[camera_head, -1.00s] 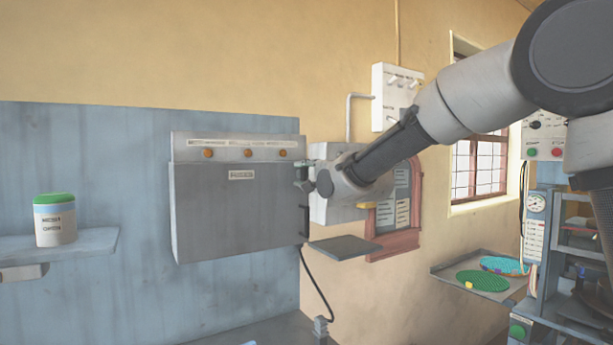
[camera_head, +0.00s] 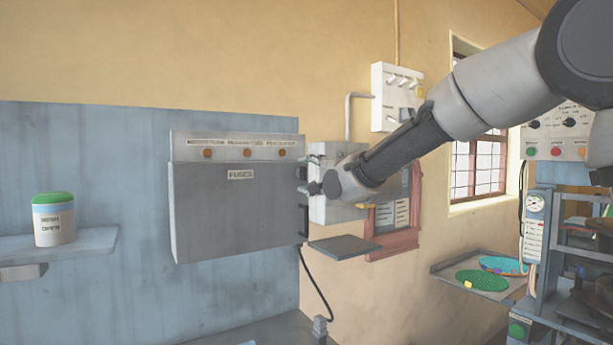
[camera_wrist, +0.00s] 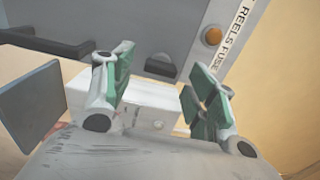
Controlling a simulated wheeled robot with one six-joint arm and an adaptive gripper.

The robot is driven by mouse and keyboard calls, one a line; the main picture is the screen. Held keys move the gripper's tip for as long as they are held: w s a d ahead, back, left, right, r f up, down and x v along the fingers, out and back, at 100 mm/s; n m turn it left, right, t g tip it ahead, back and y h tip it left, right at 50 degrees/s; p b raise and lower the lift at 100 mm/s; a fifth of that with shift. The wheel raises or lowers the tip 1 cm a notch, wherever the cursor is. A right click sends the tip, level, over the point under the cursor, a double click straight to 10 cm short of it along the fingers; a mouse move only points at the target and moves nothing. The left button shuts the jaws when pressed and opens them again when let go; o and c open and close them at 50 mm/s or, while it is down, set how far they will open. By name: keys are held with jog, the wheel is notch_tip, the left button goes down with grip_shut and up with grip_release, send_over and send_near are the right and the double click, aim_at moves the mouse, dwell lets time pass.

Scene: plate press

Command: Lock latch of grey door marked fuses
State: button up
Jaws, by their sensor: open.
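The grey door marked FUSES (camera_head: 238,212) hangs closed on the wall cabinet, under a strip with several orange lamps. Its dark latch (camera_wrist: 162,68) shows in the wrist view, a small piece near the door's edge. A longer dark handle (camera_head: 303,220) sits lower on the same edge and also shows in the wrist view (camera_wrist: 45,42). My gripper (camera_head: 308,181) is at the door's right edge, above the handle. In the wrist view my gripper (camera_wrist: 158,78) is open, its green pads apart, with the latch in the gap between them. Nothing is held; contact with the latch cannot be told.
A white box (camera_head: 325,152) stands on the wall just right of the cabinet, partly behind my gripper. A small grey shelf (camera_head: 345,247) juts out below it. A jar with a green lid (camera_head: 54,220) stands on the left shelf. The wall below the door is clear.

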jog(key=v, duration=0.9)
jog(key=shift+s+d, duration=0.2)
jog(key=shift+s, duration=0.1)
jog(key=s+d+f+n+g+h, duration=0.25)
jog(key=f+n, duration=0.25)
jog(key=f, duration=0.3)
jog(key=s+d+f+n+g+h, duration=0.2)
jog(key=s+d+f+n+g, duration=0.15)
jog(key=f, duration=0.35)
jog(key=s+d+f+n+g+h, duration=0.1)
jog(key=s+d+f+g+h, duration=0.1)
jog(key=s+d, duration=1)
jog(key=s+d+f+n+g+h, duration=0.2)
jog(key=s+d+f+h, duration=0.1)
jog(key=s+d, duration=1)
jog(key=shift+d+g, duration=0.4)
jog(key=shift+d, duration=0.8)
